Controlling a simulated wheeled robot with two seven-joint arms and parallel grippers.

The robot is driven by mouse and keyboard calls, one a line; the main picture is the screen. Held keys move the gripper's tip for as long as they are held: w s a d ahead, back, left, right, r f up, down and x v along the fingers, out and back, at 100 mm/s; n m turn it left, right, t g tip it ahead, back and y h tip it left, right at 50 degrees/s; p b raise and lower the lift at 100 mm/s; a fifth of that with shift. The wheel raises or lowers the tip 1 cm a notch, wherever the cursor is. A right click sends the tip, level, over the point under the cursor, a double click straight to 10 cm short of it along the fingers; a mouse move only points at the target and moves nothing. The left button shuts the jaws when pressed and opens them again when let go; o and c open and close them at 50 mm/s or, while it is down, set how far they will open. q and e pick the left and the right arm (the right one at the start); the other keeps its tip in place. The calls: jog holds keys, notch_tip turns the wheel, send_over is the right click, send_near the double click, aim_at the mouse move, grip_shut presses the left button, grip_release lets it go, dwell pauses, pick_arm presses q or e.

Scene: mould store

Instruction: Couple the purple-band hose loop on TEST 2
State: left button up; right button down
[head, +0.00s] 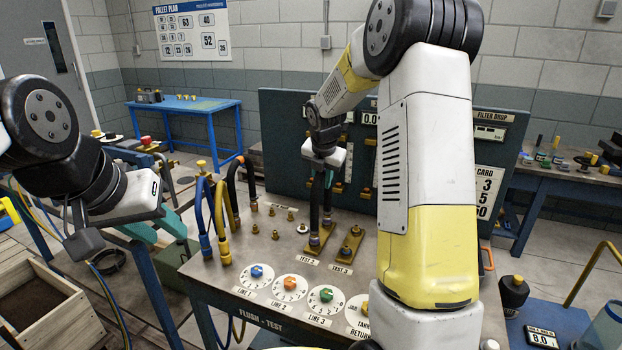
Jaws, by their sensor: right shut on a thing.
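The hose loop (314,212) is black, with a purple band low on it. Its two legs stand upright side by side, and their lower ends are at the brass plate (322,238) behind the TEST 2 label (307,261). Whether the ends are fully seated cannot be told. My right gripper (323,172) is shut on the upper part of the loop, hiding its top.
Blue, yellow and black-orange hose loops (221,212) stand at the bench's left. The TEST 3 plate (348,244) is just right of TEST 2. Coloured dials (289,288) line the front. A gauge panel (280,130) rises behind. My right arm hides the bench's right part.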

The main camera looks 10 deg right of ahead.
aim_at(324, 173)
jog(key=shift+d, duration=0.1)
jog(key=c, duration=1.1)
grip_release()
jog(key=shift+v, duration=3.85)
jog(key=shift+s, duration=0.1)
